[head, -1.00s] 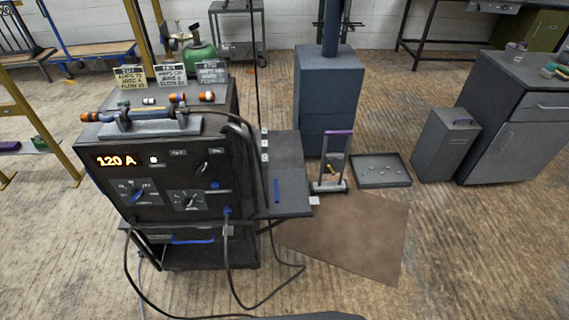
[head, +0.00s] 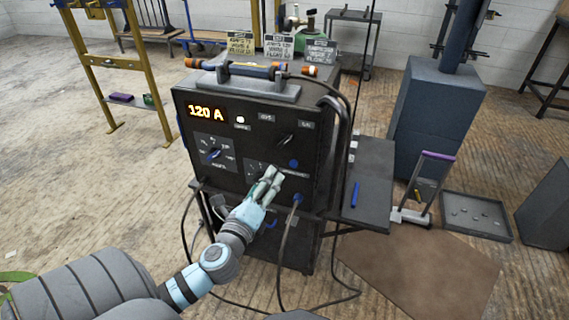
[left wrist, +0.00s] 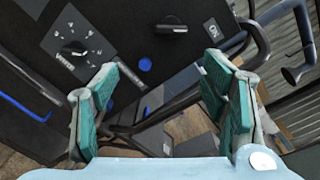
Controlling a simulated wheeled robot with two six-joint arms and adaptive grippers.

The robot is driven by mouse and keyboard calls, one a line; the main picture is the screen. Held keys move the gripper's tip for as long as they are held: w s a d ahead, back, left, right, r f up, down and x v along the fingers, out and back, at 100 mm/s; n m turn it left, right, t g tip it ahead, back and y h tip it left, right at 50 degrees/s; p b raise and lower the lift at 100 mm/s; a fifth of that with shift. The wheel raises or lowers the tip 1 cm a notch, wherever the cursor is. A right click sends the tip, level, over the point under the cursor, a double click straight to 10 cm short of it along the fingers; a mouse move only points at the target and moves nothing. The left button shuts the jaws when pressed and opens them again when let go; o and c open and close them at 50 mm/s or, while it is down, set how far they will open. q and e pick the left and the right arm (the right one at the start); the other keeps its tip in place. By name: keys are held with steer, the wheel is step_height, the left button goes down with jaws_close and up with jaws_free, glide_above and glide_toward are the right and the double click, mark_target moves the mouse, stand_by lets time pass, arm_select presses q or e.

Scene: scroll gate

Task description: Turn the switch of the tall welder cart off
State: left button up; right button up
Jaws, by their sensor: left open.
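The tall welder cart (head: 230,125) stands in the middle of the head view, a dark box with a lit display reading 120 A. Its switch (head: 286,140), a black lever-like knob, sits at the upper right of the front panel, near a small label (head: 306,125). In the left wrist view the switch (left wrist: 171,27) is beyond the fingertips, near the top. My left gripper (head: 270,182) is in front of the panel, below and left of the switch, partly covering the lower dial. Its green-padded fingers (left wrist: 166,92) are apart with nothing between them. My right gripper is not seen.
A blue button (head: 294,163) is below the switch. A left dial (head: 214,153) and the lower dial plate (left wrist: 75,46) are close by. Cables (head: 290,235) hang down the front. A side shelf (head: 368,190) juts out right. Open floor lies left.

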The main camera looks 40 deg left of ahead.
mark_target(284, 144)
arm_select(q)
steer(key=x, duration=0.4)
steer(key=r+x, duration=0.1)
steer(key=x, duration=0.4)
steer(key=r+x, duration=0.1)
steer(key=x, duration=0.4)
steer(key=shift+w+d, duration=0.15)
steer(key=c, duration=1.1)
